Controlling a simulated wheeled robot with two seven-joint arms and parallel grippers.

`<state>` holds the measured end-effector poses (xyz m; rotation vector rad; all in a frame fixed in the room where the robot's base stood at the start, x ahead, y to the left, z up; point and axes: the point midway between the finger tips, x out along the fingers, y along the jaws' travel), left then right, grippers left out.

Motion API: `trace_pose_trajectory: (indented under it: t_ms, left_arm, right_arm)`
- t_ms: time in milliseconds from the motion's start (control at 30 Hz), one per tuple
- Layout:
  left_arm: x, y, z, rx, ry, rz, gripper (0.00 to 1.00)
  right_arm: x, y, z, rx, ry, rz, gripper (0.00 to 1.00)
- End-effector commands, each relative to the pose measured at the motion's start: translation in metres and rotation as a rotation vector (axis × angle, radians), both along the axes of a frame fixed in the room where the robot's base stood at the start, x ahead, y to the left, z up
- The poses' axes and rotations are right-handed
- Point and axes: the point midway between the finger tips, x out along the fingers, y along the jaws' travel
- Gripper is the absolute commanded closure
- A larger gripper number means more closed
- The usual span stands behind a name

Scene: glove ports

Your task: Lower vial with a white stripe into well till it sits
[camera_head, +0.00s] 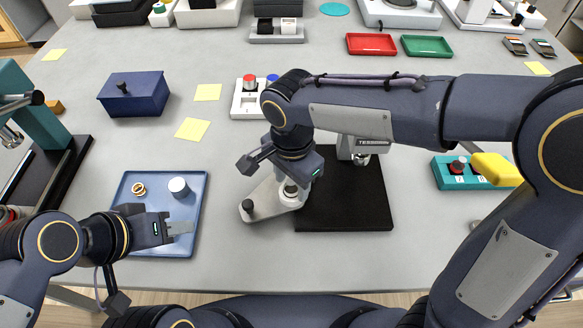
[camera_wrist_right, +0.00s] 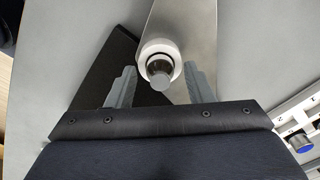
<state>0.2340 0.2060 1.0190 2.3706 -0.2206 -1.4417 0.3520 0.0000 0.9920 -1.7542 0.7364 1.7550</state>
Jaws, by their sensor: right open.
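A small dark-sided vial with a grey top (camera_wrist_right: 159,75) stands in a round white collar (camera_wrist_right: 150,48) on a light metal plate, in the right wrist view. I cannot make out its white stripe or how deep it sits. In the head view the vial's top (camera_head: 290,188) shows below my right gripper (camera_head: 291,180). In the wrist view my right gripper (camera_wrist_right: 161,88) is open, with one finger on each side of the vial and gaps between. My left gripper (camera_head: 184,228) is low over the blue tray's right side; its finger gap is unclear.
The blue tray (camera_head: 137,243) holds a white cup (camera_head: 179,187) and a brass ring (camera_head: 139,189). A black base (camera_head: 345,205) lies right of the plate (camera_head: 262,203), which carries a black knob (camera_head: 247,206). A blue box (camera_head: 135,95) and a button panel (camera_head: 245,102) stand behind.

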Motion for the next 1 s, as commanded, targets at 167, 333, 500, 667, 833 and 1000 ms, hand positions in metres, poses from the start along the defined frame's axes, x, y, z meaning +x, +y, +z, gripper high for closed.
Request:
trace_pose_trajectory:
  t_ms: [167, 333, 500, 667, 833, 1000]
  left_arm:
    - [0.000, 0.000, 0.002, 0.000, 0.000, 0.000, 0.64]
    - [0.000, 0.000, 0.004, 0.000, 0.000, 0.000, 0.64]
    - [0.000, 0.000, 0.006, 0.000, 0.000, 0.000, 0.64]
    - [0.000, 0.000, 0.007, 0.000, 0.000, 0.000, 0.64]
    - [0.000, 0.000, 0.007, 0.000, 0.000, 0.000, 0.64]
    - [0.000, 0.000, 0.007, 0.000, 0.000, 0.000, 0.64]
  right_arm:
    - [0.001, 0.001, 0.028, 0.005, -0.005, -0.002, 0.52]
    - [0.001, 0.001, 0.066, 0.005, -0.006, -0.001, 0.52]
    - [0.001, 0.000, 0.098, 0.004, -0.004, 0.000, 0.52]
    - [0.000, 0.000, 0.116, 0.002, -0.002, 0.000, 0.52]
    - [0.000, 0.000, 0.121, 0.001, -0.001, 0.000, 0.52]
    - [0.000, 0.000, 0.121, 0.001, -0.001, 0.000, 0.52]
